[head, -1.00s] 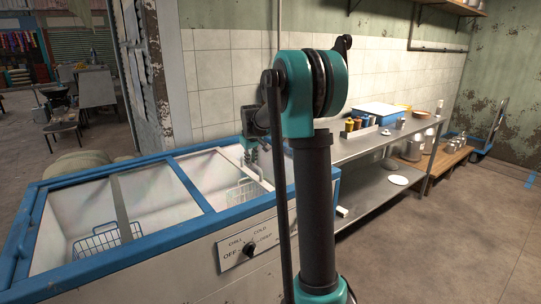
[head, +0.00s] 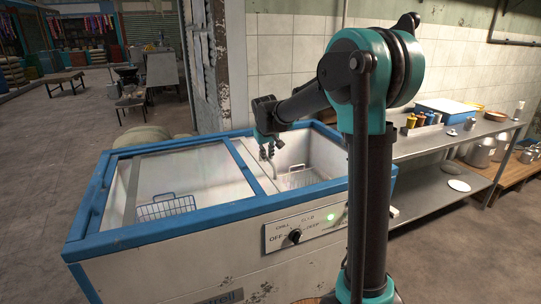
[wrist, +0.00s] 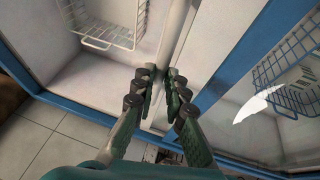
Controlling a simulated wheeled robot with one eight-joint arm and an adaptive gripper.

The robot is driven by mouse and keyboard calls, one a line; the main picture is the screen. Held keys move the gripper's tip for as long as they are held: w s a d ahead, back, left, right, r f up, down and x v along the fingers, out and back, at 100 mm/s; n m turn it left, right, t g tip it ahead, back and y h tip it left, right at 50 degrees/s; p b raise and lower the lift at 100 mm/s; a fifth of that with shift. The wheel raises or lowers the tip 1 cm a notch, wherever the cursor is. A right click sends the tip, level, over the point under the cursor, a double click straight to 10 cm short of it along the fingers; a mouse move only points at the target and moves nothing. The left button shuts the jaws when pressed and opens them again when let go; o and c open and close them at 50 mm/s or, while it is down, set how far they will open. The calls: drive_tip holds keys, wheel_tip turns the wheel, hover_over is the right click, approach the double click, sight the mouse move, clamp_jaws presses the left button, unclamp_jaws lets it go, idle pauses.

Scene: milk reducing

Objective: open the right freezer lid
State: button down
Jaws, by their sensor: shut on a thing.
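The chest freezer (head: 190,238) has a blue rim and two top sections. The right lid (head: 131,190) seems slid left beneath the left glass lid (head: 190,165); its grey edge bar shows near the left end. The right section is largely uncovered, with a wire basket (head: 296,178) inside. My gripper (head: 268,150) is at the left part of that opening, near the blue divider (head: 250,165). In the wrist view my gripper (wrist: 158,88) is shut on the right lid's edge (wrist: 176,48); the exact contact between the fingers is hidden.
A second wire basket (head: 166,207) lies under the glass on the left. A dial panel (head: 300,232) is on the front. A tiled wall (head: 290,75) stands behind, and a metal shelf (head: 440,140) is at the right.

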drive_tip(key=c, duration=1.6)
unclamp_jaws()
drive_tip(key=shift+o, duration=0.2)
drive_tip(key=v, duration=1.2)
